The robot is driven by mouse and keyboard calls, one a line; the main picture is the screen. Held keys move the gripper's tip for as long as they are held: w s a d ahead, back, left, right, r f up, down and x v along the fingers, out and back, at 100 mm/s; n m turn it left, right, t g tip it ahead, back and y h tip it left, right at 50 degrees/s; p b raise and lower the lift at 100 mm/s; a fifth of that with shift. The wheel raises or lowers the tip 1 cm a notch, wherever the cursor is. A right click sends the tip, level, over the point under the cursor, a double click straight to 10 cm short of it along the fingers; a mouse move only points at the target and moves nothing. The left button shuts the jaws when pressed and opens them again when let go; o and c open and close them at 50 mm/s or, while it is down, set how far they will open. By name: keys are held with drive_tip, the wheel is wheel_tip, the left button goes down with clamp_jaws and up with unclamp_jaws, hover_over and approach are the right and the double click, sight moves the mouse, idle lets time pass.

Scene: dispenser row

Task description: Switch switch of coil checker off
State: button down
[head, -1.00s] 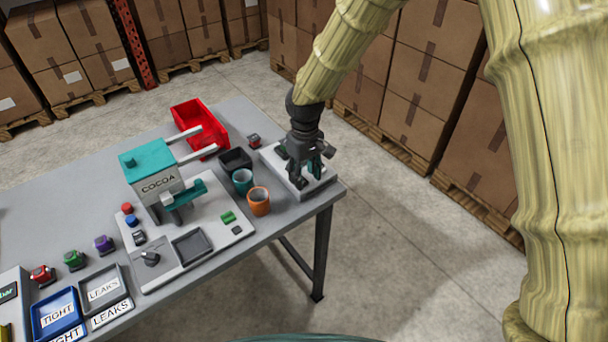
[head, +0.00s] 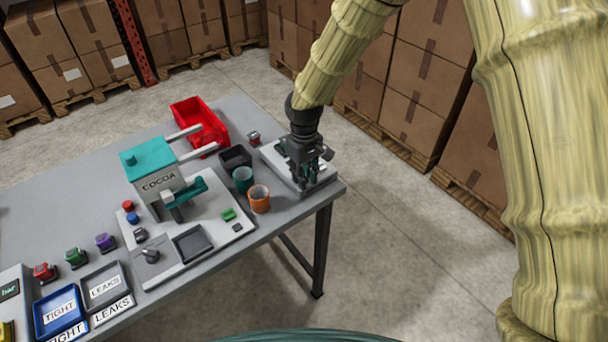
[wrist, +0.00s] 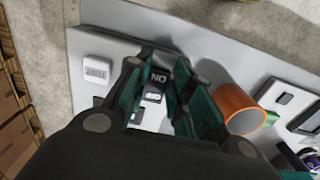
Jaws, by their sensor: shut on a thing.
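The coil checker (head: 268,152) is a flat pale box at the right end of the table. Its pale top also shows in the wrist view (wrist: 110,50), with a light plate marked TEST. My gripper (head: 306,186) points down over its near right part.
An orange cup (head: 259,200) and a teal cup (head: 243,180) stand just left of the checker. Beyond are a dark bin (head: 235,158), a red bin (head: 187,110) and the cocoa dispenser (head: 158,182). The table's right edge is close to my gripper.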

drive_tip(key=shift+w+a+r+g+h+p, duration=0.2)
drive_tip(key=shift+g+h+p, duration=0.35)
drive_tip(key=shift+p, duration=0.4)
drive_tip(key=shift+w+g+h+p, duration=0.15)
drive_tip(key=shift+g+h+p, duration=0.35)
drive_tip(key=shift+g, duration=0.35)
drive_tip(key=c, duration=1.2)
unclamp_jaws()
drive_tip(key=shift+c, duration=0.2)
drive_tip(key=v, duration=1.2)
